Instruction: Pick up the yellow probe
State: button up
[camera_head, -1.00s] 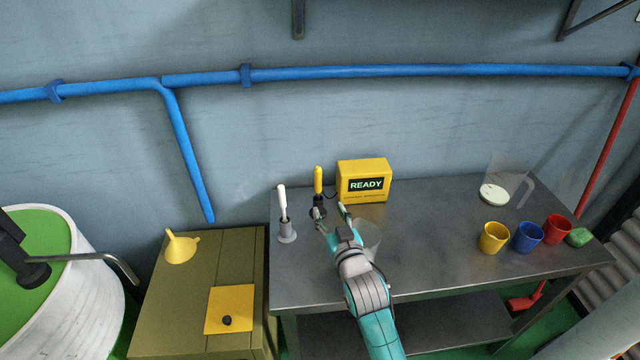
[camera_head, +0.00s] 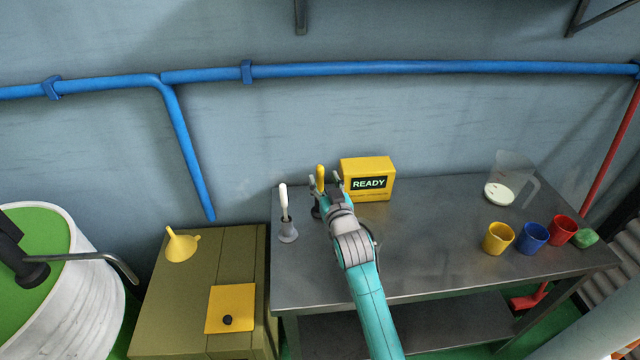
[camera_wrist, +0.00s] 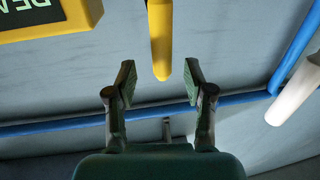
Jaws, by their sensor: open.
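The yellow probe (camera_head: 321,177) stands upright in a dark holder (camera_head: 316,211) on the metal bench, just left of the yellow READY box (camera_head: 367,180). In the wrist view the yellow probe (camera_wrist: 160,40) hangs from the top edge, with its rounded end between and just beyond my fingertips. My gripper (camera_head: 326,184) is open, with a finger on each side of the probe in the head view. The wrist view also shows the gripper (camera_wrist: 159,82) with its fingers apart and nothing between the pads. The probe's lower part is partly hidden by my gripper in the head view.
A white-handled tool (camera_head: 284,200) stands in a grey holder close to the left. Yellow, blue and red cups (camera_head: 532,237), a clear jug (camera_head: 508,183) and a green item stand at the bench's right. The bench's middle (camera_head: 430,225) is clear. A blue pipe runs along the wall behind.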

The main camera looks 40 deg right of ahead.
aim_at(321, 174)
jog(key=shift+x, duration=1.95)
jog(key=shift+w+a+r, duration=0.1)
jog(key=shift+r, duration=0.05)
grip_shut()
